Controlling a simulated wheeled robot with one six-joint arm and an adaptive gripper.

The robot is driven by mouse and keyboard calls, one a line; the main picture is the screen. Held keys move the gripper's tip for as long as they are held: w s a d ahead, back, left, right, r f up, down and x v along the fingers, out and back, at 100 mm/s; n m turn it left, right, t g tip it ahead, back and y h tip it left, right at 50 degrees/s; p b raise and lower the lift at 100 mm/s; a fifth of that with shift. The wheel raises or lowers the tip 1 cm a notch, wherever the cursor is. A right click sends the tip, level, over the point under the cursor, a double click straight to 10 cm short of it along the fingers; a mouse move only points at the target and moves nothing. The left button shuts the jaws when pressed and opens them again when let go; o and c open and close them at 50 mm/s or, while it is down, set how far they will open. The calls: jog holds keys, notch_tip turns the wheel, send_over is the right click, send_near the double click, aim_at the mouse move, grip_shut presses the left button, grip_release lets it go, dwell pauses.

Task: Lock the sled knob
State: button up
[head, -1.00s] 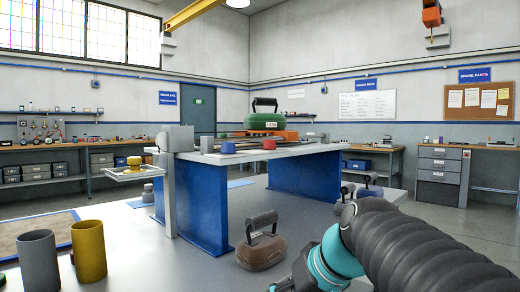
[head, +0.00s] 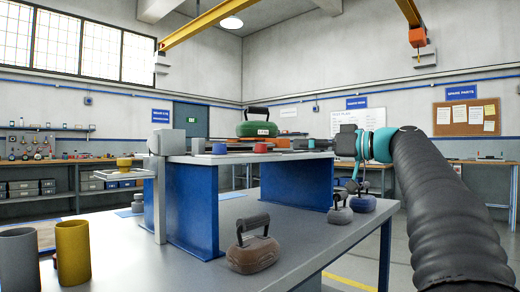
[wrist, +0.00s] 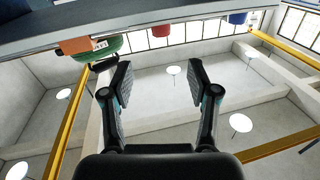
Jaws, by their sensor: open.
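A dark-handled green weight (head: 257,129) sits on an orange part (head: 280,142) on top of the blue-legged bench (head: 205,158). A red knob-like cylinder (head: 260,148) and a blue one (head: 219,149) sit along the bench's near edge; I cannot tell which thing is the sled knob. In the wrist view the green weight (wrist: 108,46), orange part (wrist: 76,46), blue cylinder (wrist: 186,27) and red cylinder (wrist: 237,18) appear near the top edge, upside down. My gripper (wrist: 161,80) is open and empty, apart from all of them. In the head view its fingers are not clear.
A brown weight (head: 253,253) stands on the grey lower surface, with smaller weights (head: 340,214) to its right. Grey and yellow cups (head: 73,252) stand at the left front. A yellow knob (head: 124,163) sits on a side tray. My arm is beside the bench's right end.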

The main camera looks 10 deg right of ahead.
aim_at(261, 146)
jog(key=p+x, duration=0.2)
jog(key=x, duration=1.1)
jog(key=shift+a, duration=0.15)
grip_shut()
